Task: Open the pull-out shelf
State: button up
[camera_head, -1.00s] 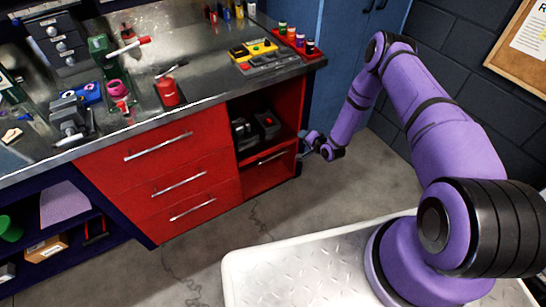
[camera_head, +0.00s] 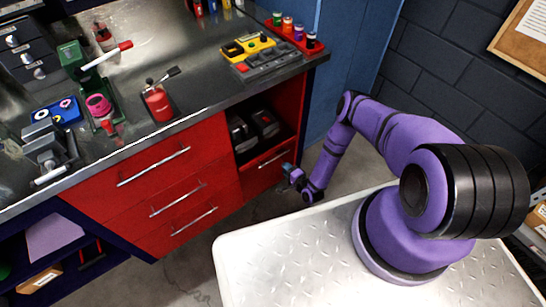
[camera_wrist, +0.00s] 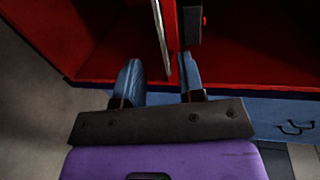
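The pull-out shelf (camera_head: 262,172) is the red front with a silver bar handle (camera_head: 273,159) low at the right end of the red cabinet, under an open bay. It looks closed in the head view. My gripper (camera_head: 290,172) is just right of this handle in the head view. In the wrist view my gripper (camera_wrist: 160,68) is open, its two blue-grey fingers apart. A pale metal bar (camera_wrist: 160,40), apparently the handle, runs down between the fingers, closer to the right one. I cannot tell whether a finger touches it.
Black power tools (camera_head: 254,130) sit in the open bay above the shelf. Three red drawers with bar handles (camera_head: 153,167) are to the left. A blue locker (camera_head: 345,60) stands behind right. The workbench top (camera_head: 195,92) holds tools and trays.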

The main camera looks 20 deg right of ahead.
aim_at(275, 158)
jog(key=x, duration=0.9)
grip_shut()
